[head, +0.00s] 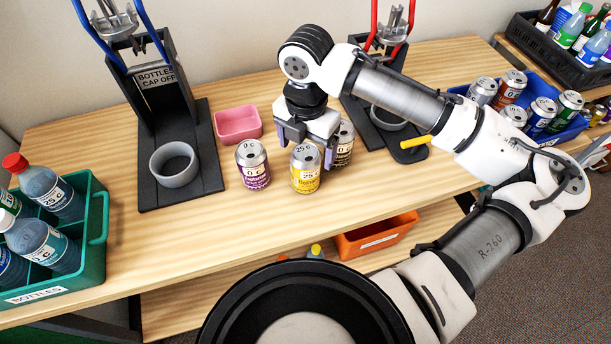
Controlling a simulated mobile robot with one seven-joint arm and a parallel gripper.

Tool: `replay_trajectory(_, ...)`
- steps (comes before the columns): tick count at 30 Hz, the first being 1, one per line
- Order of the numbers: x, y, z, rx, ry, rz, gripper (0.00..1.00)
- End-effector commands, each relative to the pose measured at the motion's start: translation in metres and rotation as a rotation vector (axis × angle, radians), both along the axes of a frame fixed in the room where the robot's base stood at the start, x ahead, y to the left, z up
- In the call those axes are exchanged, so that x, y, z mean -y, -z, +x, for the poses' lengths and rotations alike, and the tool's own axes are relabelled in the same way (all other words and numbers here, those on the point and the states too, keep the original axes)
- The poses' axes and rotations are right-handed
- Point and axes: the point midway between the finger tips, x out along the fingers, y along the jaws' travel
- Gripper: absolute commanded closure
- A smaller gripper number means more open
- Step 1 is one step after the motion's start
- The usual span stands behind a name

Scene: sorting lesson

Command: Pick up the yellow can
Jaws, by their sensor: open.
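The yellow can (305,176) stands upright on the wooden table, near the middle, with a "25 ¢" label on it. My gripper (304,152) points down at the can from above and behind. Its fingers are open, one on the left of the can's top and one on the right. I cannot tell whether the fingers touch the can. A purple can (254,172) stands upright just left of it. A dark can (343,150) stands close on its right, partly hidden by my gripper.
A pink tray (238,136) lies behind the purple can. A blue-handled press (165,120) stands left, a red-handled press (408,153) right. A green bottle crate (97,240) is at far left. A blue bin (570,136) holds several cans. The table front (215,235) is clear.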

Motion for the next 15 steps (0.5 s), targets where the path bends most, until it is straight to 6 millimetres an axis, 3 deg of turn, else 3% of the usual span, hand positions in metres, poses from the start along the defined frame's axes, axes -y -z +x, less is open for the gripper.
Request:
replay_trajectory(9,-0.002,0.04,-0.005,-0.003,0.002,-0.001,0.16)
replay_trajectory(15,-0.003,0.05,-0.005,-0.001,0.001,0.001,0.16)
